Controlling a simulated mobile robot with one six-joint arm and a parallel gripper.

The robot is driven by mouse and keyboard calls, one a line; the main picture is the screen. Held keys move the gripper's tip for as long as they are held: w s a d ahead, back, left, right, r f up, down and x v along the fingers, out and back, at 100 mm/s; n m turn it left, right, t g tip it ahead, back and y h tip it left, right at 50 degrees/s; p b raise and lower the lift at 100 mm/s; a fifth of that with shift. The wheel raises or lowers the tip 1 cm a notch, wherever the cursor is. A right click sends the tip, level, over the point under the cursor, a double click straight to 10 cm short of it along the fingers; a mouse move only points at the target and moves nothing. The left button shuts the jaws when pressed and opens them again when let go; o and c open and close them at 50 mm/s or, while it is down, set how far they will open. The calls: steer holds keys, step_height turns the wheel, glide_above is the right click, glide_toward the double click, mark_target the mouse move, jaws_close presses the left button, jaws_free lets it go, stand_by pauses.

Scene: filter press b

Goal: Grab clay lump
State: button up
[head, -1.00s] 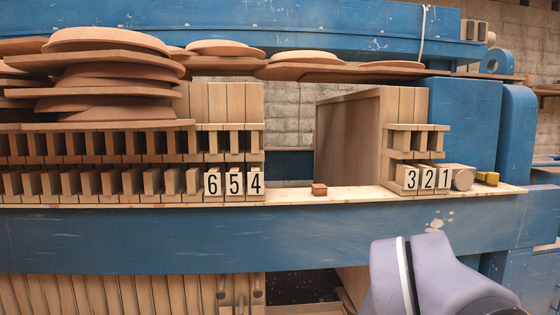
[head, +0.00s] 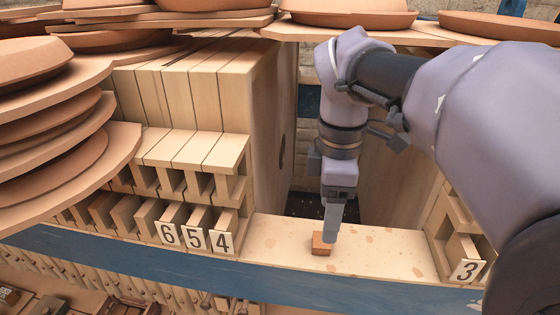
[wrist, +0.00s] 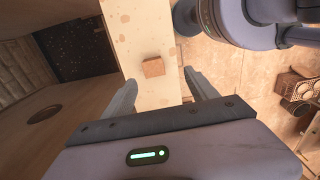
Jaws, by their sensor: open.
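The clay lump (head: 321,244) is a small reddish-brown block on the pale wooden ledge, between the plates numbered 4 and 3. In the wrist view the clay lump (wrist: 153,67) lies on the ledge, ahead of and between the two fingers, nearer the tips. My gripper (head: 330,236) points down right at the lump in the head view, and its fingers hide part of the lump's right side. In the wrist view my gripper (wrist: 158,82) has its fingers spread apart with nothing between them. I cannot tell whether a finger touches the lump.
Wooden plates labelled 6, 5, 4 (head: 195,238) stand left of the ledge (head: 375,262), and plate 3 (head: 467,270) stands right. Tall wooden panels rise on both sides of a dark gap (head: 310,203) behind. Stacked clay discs (head: 60,140) overhang the left.

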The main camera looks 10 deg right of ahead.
mark_target(321, 244)
steer(key=f, duration=0.2)
steer(key=w+d+f, duration=0.1)
steer(key=shift+w+f, duration=0.1)
steer(key=f, duration=0.2)
steer(key=a+f, duration=0.1)
steer(key=f, duration=0.2)
steer(key=shift+w+a+b, duration=0.1)
steer(key=shift+b, duration=0.3)
steer(key=shift+w+f, duration=0.15)
steer(key=c, duration=0.5)
jaws_close()
steer(key=shift+r, duration=0.2)
